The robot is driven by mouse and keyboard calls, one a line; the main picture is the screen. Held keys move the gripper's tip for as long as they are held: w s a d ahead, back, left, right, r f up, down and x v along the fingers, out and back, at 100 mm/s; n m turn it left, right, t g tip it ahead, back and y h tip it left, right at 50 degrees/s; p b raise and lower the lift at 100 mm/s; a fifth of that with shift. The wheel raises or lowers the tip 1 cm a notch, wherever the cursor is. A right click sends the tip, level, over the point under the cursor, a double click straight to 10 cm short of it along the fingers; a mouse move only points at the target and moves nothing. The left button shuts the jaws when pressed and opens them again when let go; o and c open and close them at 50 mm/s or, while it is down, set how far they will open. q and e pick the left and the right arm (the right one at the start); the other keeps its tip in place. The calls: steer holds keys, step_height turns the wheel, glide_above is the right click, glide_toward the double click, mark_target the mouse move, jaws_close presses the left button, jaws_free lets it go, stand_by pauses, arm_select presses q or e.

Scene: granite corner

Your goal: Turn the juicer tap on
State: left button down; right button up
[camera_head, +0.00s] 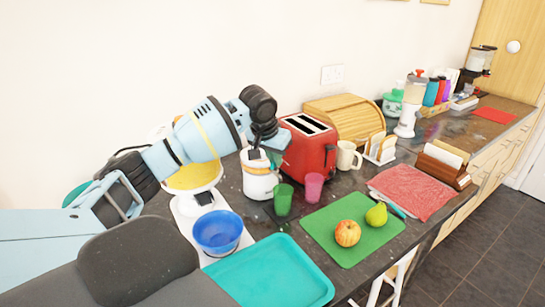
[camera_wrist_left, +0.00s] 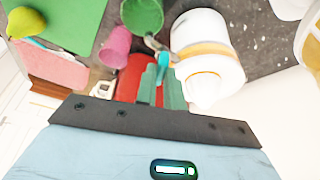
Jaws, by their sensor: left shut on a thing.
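The juicer (camera_head: 260,185) is a white rounded body with an orange band, standing on the dark counter behind the green cup. In the left wrist view the juicer (camera_wrist_left: 208,62) lies on its side in the picture, with a small grey tap spout (camera_wrist_left: 154,43) and a turquoise tap lever (camera_wrist_left: 163,59). My left gripper (camera_head: 262,152) reaches over from the left to the juicer's top front. In the wrist view its green fingers (camera_wrist_left: 161,82) are shut at the turquoise lever, which sits between their tips. The exact contact is partly hidden. My right gripper is not in view.
A green cup (camera_head: 283,199) and a pink cup (camera_head: 313,188) stand just in front of the juicer. A red toaster (camera_head: 308,150) is close behind. A scale with a yellow bowl (camera_head: 194,177) and a blue bowl (camera_head: 217,229) stand left. A green board (camera_head: 340,246) holds fruit.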

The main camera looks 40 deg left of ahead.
arm_select(q)
steer(key=n+y, duration=0.1)
steer(key=n, duration=0.2)
steer(key=shift+d+n+g, duration=0.15)
steer(key=shift+n+g, duration=0.15)
steer(key=shift+n, duration=0.1)
steer(key=n, duration=0.1)
steer(key=n+y, duration=0.1)
steer(key=n, duration=0.1)
steer(key=shift+w+d+n+g+y, duration=0.1)
steer(key=shift+n+g+y, duration=0.2)
steer(key=shift+g, duration=0.1)
steer(key=n+g, duration=0.1)
steer(key=n, duration=0.1)
steer(key=n+y, duration=0.1)
steer(key=n, duration=0.2)
steer(key=shift+w+g, duration=0.1)
steer(key=shift+g, duration=0.3)
steer(key=shift+n, duration=0.4)
steer(key=c, duration=1.5)
jaws_free()
steer(key=shift+v, duration=3.85)
